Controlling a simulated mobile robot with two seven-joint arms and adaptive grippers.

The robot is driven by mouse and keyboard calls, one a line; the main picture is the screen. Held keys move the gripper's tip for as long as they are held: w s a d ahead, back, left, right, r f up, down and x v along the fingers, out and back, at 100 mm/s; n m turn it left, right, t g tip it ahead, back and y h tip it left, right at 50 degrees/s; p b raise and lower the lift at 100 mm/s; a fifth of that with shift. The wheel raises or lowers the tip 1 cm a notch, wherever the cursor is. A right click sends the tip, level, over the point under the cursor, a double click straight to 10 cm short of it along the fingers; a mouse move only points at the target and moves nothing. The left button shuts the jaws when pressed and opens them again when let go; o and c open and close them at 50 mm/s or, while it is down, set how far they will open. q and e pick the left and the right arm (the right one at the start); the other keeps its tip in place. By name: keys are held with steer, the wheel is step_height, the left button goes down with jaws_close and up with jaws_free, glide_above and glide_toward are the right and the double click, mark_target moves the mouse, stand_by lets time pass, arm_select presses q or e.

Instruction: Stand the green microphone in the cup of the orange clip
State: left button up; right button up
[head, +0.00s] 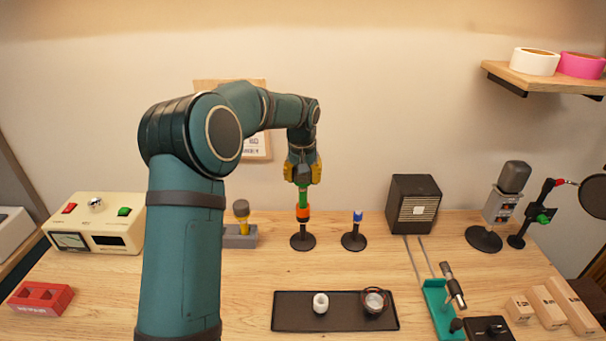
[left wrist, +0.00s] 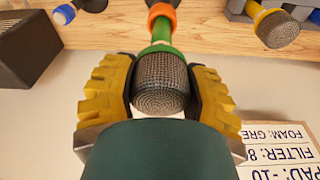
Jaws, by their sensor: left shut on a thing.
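The green microphone (head: 303,196) hangs upright, head up, below my left gripper (head: 303,172). In the left wrist view its mesh head (left wrist: 161,82) is between the two yellow fingers of my left gripper (left wrist: 162,90), which is shut on it. The orange clip (head: 303,213) stands on a round black base (head: 303,241) straight below. The microphone's lower end meets the orange cup (left wrist: 163,14) and appears to be within its ring; how deep it sits is hidden. My right gripper is in neither view.
A blue-tipped stand (head: 354,230) is close to the right. A yellow microphone (head: 241,211) stands in a grey block (head: 240,237) to the left. A black speaker box (head: 413,205) is behind right. A dark tray (head: 285,312) lies in front, with bare table between.

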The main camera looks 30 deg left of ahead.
arm_select(q)
steer(key=o, duration=1.4)
steer(key=shift+f, duration=0.1)
steer(key=r, duration=0.4)
steer(key=s+r, duration=0.1)
steer(key=r, duration=0.7)
steer(key=shift+s+d, duration=0.35)
steer(key=shift+d, duration=0.05)
